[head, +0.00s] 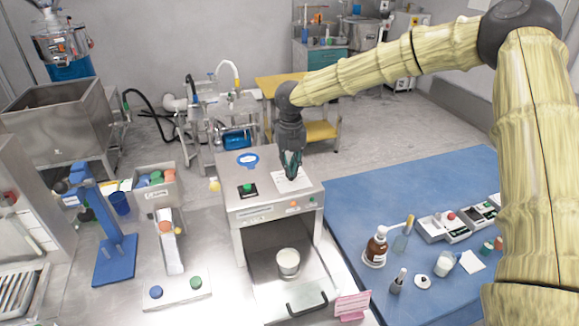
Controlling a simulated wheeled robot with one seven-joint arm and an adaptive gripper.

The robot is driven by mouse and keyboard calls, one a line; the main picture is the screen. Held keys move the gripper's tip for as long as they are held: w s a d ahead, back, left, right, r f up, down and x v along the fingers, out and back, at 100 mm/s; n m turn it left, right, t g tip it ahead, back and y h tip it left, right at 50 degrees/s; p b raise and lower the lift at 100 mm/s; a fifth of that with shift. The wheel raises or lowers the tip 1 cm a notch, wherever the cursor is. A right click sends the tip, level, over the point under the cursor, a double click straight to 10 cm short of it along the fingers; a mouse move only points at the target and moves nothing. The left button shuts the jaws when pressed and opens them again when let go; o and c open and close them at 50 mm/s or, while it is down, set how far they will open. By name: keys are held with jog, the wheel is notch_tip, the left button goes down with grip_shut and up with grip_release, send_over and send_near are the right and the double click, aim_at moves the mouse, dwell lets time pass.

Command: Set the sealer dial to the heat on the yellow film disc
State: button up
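My gripper (291,176) points down over a white marked plate (303,183) on top of a grey box-shaped machine (260,214). Its dark and teal fingers look close together, and they hide whatever lies between them. I cannot tell whether they touch or hold a dial there. A green knob (247,187) on a black plate sits to the left on the same top. A small yellow piece (214,185) is at the machine's left edge; I cannot tell whether it is the film disc, and no heat marking is readable.
A blue ring-shaped item (248,160) lies on the machine top. The open front holds a white cup (288,262). A blue stand (115,250) is at left; a brown bottle (376,247) and several small items stand on the blue mat (365,200) at right.

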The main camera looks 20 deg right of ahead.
jog(key=o, duration=0.5)
jog(key=shift+s+d+f, duration=0.1)
jog(key=shift+s+f, duration=0.1)
jog(key=shift+f, duration=0.3)
jog(key=shift+s+d+f, duration=0.1)
jog(key=shift+s+f, duration=0.1)
jog(key=shift+f, duration=0.25)
jog(key=shift+w+r, duration=0.1)
jog(key=shift+w, duration=0.05)
jog(key=shift+w+r, duration=0.15)
jog(key=shift+r, duration=0.1)
jog(key=shift+r, duration=0.2)
notch_tip(320, 180, up, 12)
jog(key=shift+f, duration=0.2)
